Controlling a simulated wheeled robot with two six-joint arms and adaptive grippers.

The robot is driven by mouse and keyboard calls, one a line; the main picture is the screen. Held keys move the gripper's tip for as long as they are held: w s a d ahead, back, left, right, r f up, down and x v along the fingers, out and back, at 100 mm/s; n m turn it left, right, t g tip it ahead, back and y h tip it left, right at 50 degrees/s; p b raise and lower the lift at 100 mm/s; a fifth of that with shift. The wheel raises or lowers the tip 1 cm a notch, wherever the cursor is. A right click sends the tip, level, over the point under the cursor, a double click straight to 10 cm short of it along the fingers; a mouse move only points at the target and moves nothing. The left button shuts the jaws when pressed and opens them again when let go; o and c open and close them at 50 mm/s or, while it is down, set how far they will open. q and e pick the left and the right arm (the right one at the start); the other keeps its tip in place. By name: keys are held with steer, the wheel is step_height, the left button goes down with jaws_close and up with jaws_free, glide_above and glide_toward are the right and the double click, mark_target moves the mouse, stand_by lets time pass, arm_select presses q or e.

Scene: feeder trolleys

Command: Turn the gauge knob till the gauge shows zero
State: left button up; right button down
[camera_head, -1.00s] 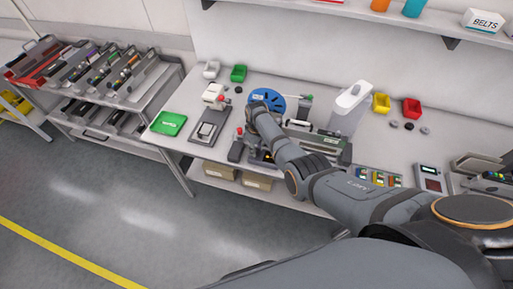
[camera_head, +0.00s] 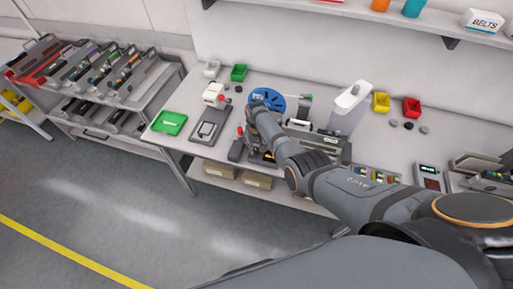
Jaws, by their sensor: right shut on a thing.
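My right arm comes in from the lower right and reaches over the feeder device (camera_head: 318,141) on the bench. My right gripper (camera_head: 254,147) is low at the device's left end, mostly hidden by my own wrist. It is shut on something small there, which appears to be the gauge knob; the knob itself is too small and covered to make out. The gauge reading cannot be read in this view. A blue reel (camera_head: 267,98) stands just behind my wrist. My left gripper is not in view.
A green tray (camera_head: 168,122), a dark grey plate device (camera_head: 208,130) and a white box unit (camera_head: 213,93) stand left on the bench. A trolley with feeders (camera_head: 105,75) is at the left. The floor in front is clear.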

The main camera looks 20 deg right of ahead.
mark_target(257, 149)
steer(key=shift+w+r, duration=0.1)
stand_by(0.3)
steer(key=c, duration=1)
jaws_free()
steer(key=shift+c, duration=0.2)
step_height(257, 149, up, 12)
